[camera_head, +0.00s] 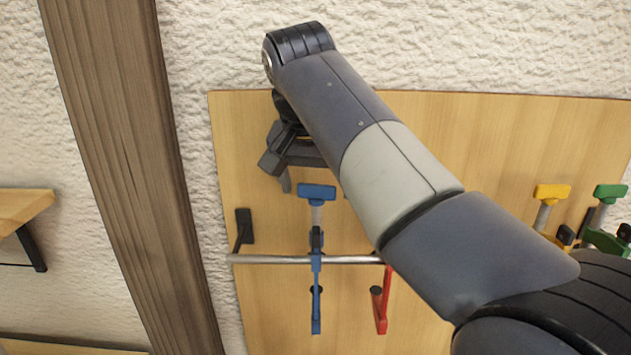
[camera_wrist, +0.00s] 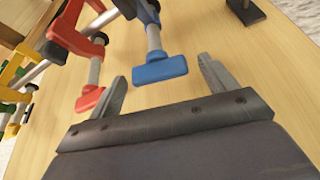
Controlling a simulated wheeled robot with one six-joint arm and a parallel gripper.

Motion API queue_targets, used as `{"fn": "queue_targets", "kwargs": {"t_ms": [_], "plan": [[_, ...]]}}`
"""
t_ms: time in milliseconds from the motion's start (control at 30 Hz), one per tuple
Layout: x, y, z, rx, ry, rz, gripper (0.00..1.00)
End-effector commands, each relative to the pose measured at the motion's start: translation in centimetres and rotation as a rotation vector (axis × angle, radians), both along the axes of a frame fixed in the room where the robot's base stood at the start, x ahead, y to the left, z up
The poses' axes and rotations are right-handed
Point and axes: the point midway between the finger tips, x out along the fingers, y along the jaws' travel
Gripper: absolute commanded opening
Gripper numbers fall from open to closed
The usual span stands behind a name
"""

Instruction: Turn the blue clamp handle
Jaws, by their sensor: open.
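The blue clamp (camera_head: 316,265) hangs on a metal rail in front of a wooden board. Its blue T-shaped handle (camera_head: 317,191) points up in the head view, on a grey screw. In the wrist view the blue handle (camera_wrist: 160,70) lies ahead of my gripper (camera_wrist: 160,88), between the lines of its two spread fingers. My gripper is open and empty. In the head view my gripper (camera_head: 287,170) is just up and left of the blue handle, partly hidden by my own arm. I cannot tell exactly how far the fingers are from the handle.
A red clamp (camera_head: 382,300) hangs right of the blue one, its handle (camera_wrist: 90,97) close to the left finger in the wrist view. Yellow (camera_head: 552,191) and green (camera_head: 610,192) handles stand farther right. A rail bracket (camera_head: 244,226) is left. A wooden post (camera_head: 125,150) stands left of the board.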

Motion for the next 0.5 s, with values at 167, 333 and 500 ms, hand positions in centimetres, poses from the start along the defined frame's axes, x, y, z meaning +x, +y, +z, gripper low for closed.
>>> {"fn": "queue_targets", "kwargs": {"t_ms": [167, 333, 500], "plan": [[-0.02, 0.01, 0.02, 0.000, 0.000, 0.000, 0.70], [-0.02, 0.02, 0.03, 0.000, 0.000, 0.000, 0.56], [-0.02, 0.02, 0.03, 0.000, 0.000, 0.000, 0.42]]}}
